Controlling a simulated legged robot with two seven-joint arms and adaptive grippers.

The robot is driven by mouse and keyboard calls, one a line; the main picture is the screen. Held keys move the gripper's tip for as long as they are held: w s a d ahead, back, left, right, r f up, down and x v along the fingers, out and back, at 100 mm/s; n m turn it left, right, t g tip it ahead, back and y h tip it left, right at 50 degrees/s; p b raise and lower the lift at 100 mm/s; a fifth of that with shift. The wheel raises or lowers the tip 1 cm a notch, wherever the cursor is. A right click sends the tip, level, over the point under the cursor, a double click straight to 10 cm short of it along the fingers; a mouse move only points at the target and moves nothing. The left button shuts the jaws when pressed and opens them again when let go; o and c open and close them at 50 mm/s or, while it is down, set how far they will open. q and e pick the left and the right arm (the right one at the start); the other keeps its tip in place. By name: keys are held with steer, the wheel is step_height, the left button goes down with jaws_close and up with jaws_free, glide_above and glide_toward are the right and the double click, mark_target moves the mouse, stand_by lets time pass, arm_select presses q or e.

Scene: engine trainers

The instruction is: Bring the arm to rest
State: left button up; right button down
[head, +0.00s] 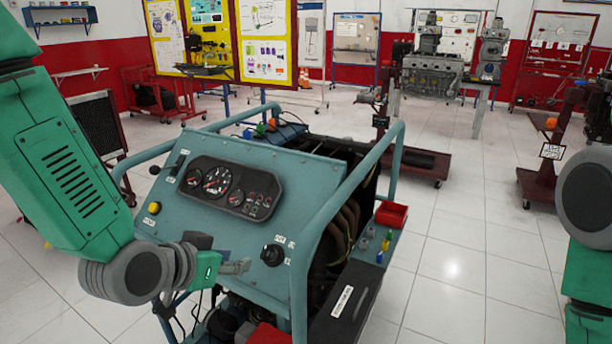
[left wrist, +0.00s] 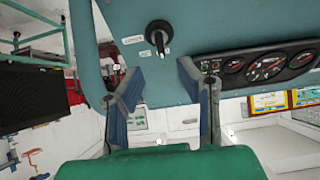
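My left arm (head: 65,165) reaches in from the left of the head view. Its gripper (head: 238,267) is in front of the lower part of the blue engine trainer's control panel (head: 295,180). In the left wrist view the two fingers of the left gripper (left wrist: 160,85) stand apart with nothing between them. A black knob (left wrist: 157,33) on the panel is beyond the fingertips there. It appears to be the knob (head: 273,255) right of the gripper in the head view. Part of my right arm (head: 588,205) shows at the right edge; its gripper is out of view.
The panel carries a gauge cluster (head: 230,187), a lever (head: 177,164) and a yellow button (head: 154,208). Blue tube rails (head: 340,205) frame the trainer. A red tray (head: 391,214) sits on its right side. Open tiled floor (head: 470,270) lies to the right.

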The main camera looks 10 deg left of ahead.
arm_select(q)
steer(key=s+a+f+n+g+y, duration=0.1)
steer(key=s+a+f+g, duration=0.1)
steer(key=s+f, duration=0.6)
steer(key=s+a+f+n+g+y, duration=0.1)
steer(key=s+a+f+g, duration=0.2)
steer(key=s+f, duration=0.6)
steer(key=s+a+f+n+g+y, duration=0.1)
steer(key=s+a+f+g, duration=0.2)
steer(key=s+f, duration=0.6)
steer(key=shift+s+g+y, duration=0.3)
steer(key=shift+s+g, duration=0.3)
steer(key=shift+g, duration=0.2)
